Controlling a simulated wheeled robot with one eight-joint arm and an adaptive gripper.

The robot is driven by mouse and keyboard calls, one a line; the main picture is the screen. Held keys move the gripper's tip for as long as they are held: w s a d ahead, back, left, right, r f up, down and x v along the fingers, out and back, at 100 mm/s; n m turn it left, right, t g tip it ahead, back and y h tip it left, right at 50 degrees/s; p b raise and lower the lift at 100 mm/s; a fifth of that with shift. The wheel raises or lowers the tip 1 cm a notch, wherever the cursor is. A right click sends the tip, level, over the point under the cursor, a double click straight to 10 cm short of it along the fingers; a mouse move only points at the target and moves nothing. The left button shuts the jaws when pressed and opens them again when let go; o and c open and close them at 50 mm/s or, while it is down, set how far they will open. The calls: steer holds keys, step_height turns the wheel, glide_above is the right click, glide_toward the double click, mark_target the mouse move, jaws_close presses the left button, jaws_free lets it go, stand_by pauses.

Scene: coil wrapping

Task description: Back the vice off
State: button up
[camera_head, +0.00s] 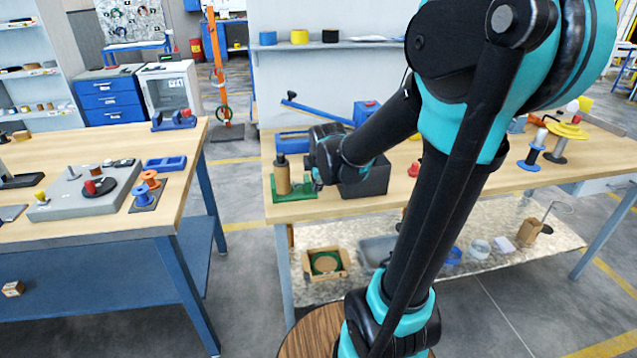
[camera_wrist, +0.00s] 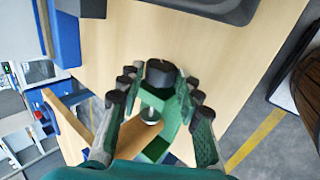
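The green vice (camera_head: 308,190) stands near the front left corner of the right-hand table. A tan cylinder (camera_head: 283,178) with a dark top stands upright at its left side. My gripper (camera_head: 316,178) is just right of the cylinder, low over the vice, its fingers partly hidden by its own body. In the wrist view the green vice body (camera_wrist: 157,103) lies between my spread fingers (camera_wrist: 160,80). A dark round knob (camera_wrist: 160,72) sits between the fingertips, with small gaps seemingly on both sides. A metal rod and a tan piece show below it.
A dark grey bin (camera_head: 368,180) stands close right of my gripper. Blue holders (camera_head: 292,142) lie behind the vice. The table's edge (camera_head: 350,207) is close in front. A second table (camera_head: 110,220) stands left across an aisle.

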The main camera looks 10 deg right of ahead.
steer(key=shift+o, duration=0.5)
steer(key=shift+w+r+g, duration=0.15)
steer(key=shift+w+g, duration=0.15)
steer(key=shift+g, duration=1.5)
steer(key=shift+w+r+g, duration=0.1)
steer(key=shift+w+g, duration=0.2)
steer(key=shift+g, duration=0.3)
steer(key=shift+w+g, duration=0.15)
steer(key=shift+g, duration=1.15)
